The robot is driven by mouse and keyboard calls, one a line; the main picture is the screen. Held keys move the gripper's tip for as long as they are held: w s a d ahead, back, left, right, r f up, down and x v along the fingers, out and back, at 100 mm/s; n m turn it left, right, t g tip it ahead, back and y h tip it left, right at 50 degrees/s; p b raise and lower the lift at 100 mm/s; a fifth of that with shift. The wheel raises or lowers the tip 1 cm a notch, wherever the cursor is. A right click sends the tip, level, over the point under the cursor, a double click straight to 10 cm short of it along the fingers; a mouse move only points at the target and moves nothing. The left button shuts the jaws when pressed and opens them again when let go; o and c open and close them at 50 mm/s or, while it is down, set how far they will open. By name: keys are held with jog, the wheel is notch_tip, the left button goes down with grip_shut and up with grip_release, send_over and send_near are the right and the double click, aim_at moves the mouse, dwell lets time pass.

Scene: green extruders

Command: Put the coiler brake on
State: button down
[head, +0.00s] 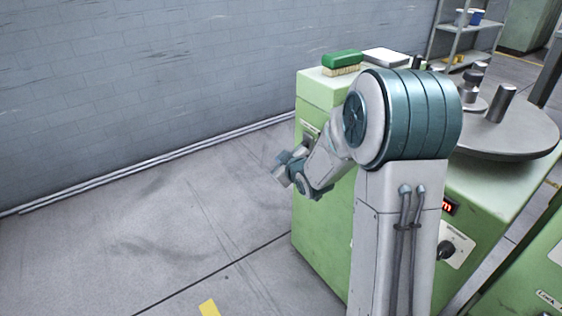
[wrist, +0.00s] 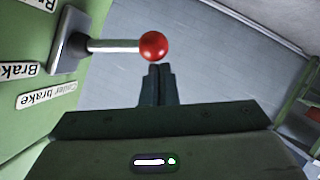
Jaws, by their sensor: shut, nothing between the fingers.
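The coiler brake is a lever with a red ball knob (wrist: 153,46) on a metal rod (wrist: 112,46), coming out of a grey plate (wrist: 70,40) on the green machine side. A label reading "Coiler brake" (wrist: 46,96) is beside it in the wrist view. My gripper (wrist: 158,70) is shut and empty, its fingertips just by the red knob; I cannot tell whether they touch. In the head view my gripper (head: 283,168) is beside the left face of the green machine (head: 322,215), and the lever is hidden or too small to make out.
A green brush (head: 342,60) and a white tray (head: 386,56) lie on the machine top. A round grey turntable (head: 510,135) with metal cylinders is at the right. A shelf (head: 465,30) stands behind. The floor (head: 150,230) left of the machine is clear.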

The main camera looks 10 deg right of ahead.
dwell(0.4)
jog(key=s+r+p, duration=0.3)
jog(key=s+r, duration=0.3)
jog(key=s, duration=0.3)
jog(key=shift+s+a+r+p, duration=0.2)
jog(key=shift+a+r+p, duration=0.15)
jog(key=shift+r, duration=0.05)
jog(key=s+d+r+m+g+h+p, duration=0.1)
jog(key=s+r+m+g+p, duration=0.3)
jog(key=s+r+p, duration=0.8)
jog(key=s+d+r+m+g+h+p, duration=0.1)
jog(key=s+r+m+g+p, duration=0.3)
jog(key=s+r+p, duration=0.8)
notch_tip(320, 180, up, 8)
jog(key=g+p, duration=0.2)
jog(key=p, duration=0.5)
jog(key=shift+s+r+m+g+h, duration=0.25)
jog(key=shift+s+m+g+h, duration=0.05)
jog(key=shift+m+h, duration=0.1)
